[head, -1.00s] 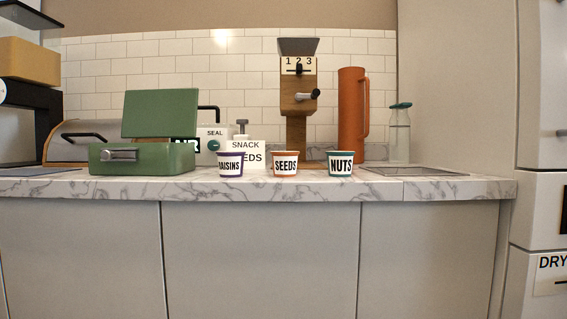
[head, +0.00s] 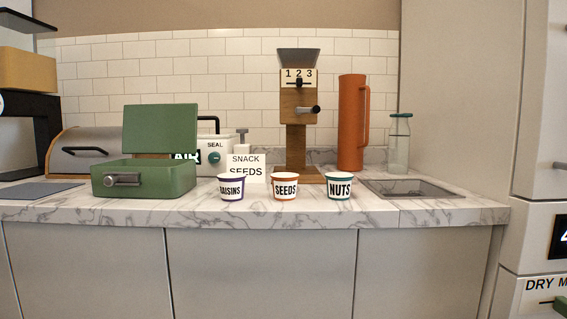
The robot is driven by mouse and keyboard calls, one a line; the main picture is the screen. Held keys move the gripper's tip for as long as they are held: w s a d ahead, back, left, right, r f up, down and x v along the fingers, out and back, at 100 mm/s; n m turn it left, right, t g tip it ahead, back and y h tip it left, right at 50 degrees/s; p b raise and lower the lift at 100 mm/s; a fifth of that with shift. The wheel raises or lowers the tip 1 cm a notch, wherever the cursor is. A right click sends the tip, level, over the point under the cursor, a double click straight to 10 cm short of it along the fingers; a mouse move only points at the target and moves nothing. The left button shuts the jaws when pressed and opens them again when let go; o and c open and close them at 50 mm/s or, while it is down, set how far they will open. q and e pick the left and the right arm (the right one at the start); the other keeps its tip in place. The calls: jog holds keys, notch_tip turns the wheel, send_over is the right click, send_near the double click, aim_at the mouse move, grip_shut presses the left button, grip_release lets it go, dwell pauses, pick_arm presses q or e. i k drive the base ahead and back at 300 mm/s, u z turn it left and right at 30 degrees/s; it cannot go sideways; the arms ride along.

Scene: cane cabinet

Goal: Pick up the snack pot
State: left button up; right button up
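Three small white pots stand upright in a row near the front of the marble counter (head: 440,211). The left pot (head: 231,188) reads RAISINS and has a purple rim. The middle pot (head: 284,187) reads SEEDS and has an orange rim. The right pot (head: 339,187) reads NUTS and has a teal rim. A white card (head: 246,164) behind them reads SNACK SEEDS. Neither of my grippers shows in the head view.
An open green box (head: 150,178) stands left of the pots. A wooden dispenser (head: 297,135), an orange jug (head: 351,125) and a glass bottle (head: 400,145) stand behind. A recessed tray (head: 410,189) lies at right. The counter's front strip is clear.

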aim_at(285, 184)
jog(key=u, duration=1.9)
jog(key=i, duration=0.9)
jog(key=z, duration=2.5)
